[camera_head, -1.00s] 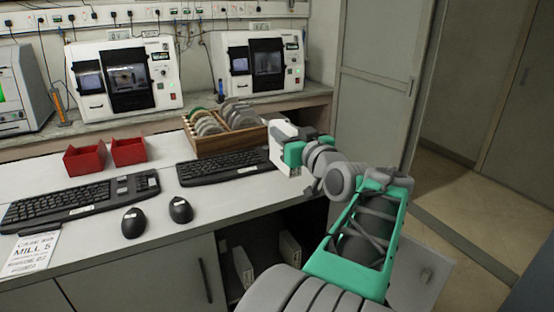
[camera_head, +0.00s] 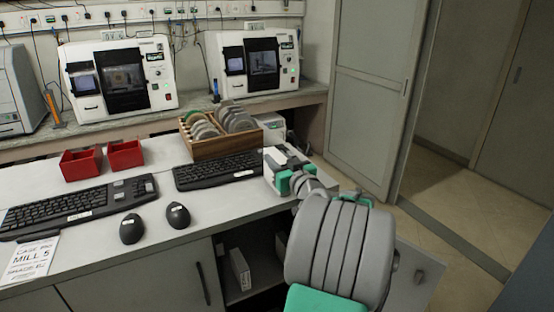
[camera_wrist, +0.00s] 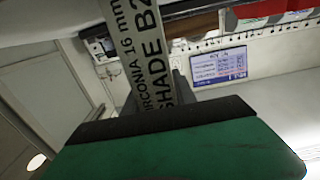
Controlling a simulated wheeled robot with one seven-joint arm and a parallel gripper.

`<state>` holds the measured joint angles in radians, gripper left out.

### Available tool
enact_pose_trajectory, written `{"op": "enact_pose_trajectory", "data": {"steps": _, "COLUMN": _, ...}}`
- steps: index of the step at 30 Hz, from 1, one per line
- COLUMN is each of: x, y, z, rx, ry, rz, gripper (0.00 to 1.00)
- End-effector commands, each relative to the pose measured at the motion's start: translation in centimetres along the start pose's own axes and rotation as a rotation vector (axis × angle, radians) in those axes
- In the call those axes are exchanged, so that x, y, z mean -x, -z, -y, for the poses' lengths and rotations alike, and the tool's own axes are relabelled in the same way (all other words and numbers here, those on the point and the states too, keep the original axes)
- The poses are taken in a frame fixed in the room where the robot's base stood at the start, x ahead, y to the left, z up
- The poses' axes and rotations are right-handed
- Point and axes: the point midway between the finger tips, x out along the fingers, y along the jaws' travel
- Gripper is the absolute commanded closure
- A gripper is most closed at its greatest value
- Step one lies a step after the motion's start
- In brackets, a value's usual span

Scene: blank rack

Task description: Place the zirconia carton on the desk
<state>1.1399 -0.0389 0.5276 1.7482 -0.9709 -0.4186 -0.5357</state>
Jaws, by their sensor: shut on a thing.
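The zirconia carton (camera_head: 270,162) is a slim white box at the right end of the white desk (camera_head: 215,199). My gripper (camera_head: 284,168) is shut on it; in the wrist view the gripper (camera_wrist: 165,100) shows dark jaw pads. There the carton (camera_wrist: 152,55) has a grey label reading zirconia 16 mm, shade B2. The carton stands close to the desk's right edge, beside the right keyboard. I cannot tell whether its bottom touches the desk; my gripper and arm hide part of it.
A wooden rack of discs (camera_head: 222,135) stands behind the right keyboard (camera_head: 217,171). Two mice (camera_head: 178,214), another keyboard (camera_head: 78,208), red bins (camera_head: 126,154) and a Mill 5 sheet (camera_head: 30,260) are on the desk. A white box (camera_head: 240,268) stands in the open shelf below. Bare desk lies before the right keyboard.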

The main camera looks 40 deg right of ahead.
Motion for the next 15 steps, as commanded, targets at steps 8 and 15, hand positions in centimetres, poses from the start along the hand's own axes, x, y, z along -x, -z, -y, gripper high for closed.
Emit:
{"op": "enact_pose_trajectory", "data": {"steps": 8, "x": 0.00, "y": -0.14, "z": 0.00, "rx": 0.000, "ry": 0.000, "rz": 0.000, "gripper": 0.52}}
{"op": "enact_pose_trajectory", "data": {"steps": 15, "x": 0.01, "y": -0.13, "z": 0.00, "rx": 0.000, "ry": 0.000, "rz": 0.000, "gripper": 0.46}}
